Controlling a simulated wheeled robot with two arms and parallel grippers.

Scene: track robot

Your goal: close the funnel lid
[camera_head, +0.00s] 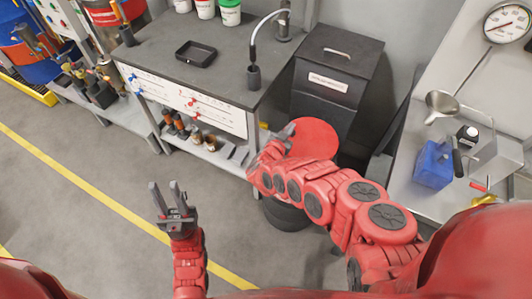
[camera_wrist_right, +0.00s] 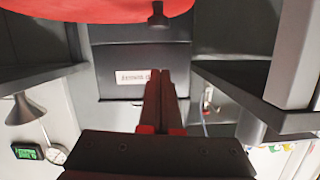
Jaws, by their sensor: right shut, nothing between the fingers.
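A round red disc (camera_head: 315,139), which looks like the funnel lid, shows in front of the dark bin in the head view. In the right wrist view its red surface (camera_wrist_right: 70,22) fills the upper left, with a dark knob (camera_wrist_right: 157,17) at its edge. My right gripper (camera_head: 288,129) is at the disc's left edge in the head view. Its fingers (camera_wrist_right: 160,72) are together and empty; I cannot tell if they touch the disc. My left gripper (camera_head: 165,187) is open and empty above the floor. My right arm hides the area below the disc.
A black round object (camera_head: 286,216) stands on the floor under my right arm. A dark bin (camera_head: 335,75) stands behind the disc. A workbench (camera_head: 150,63) is at the left, a light bench (camera_head: 400,185) with a blue container (camera_head: 433,166) at the right.

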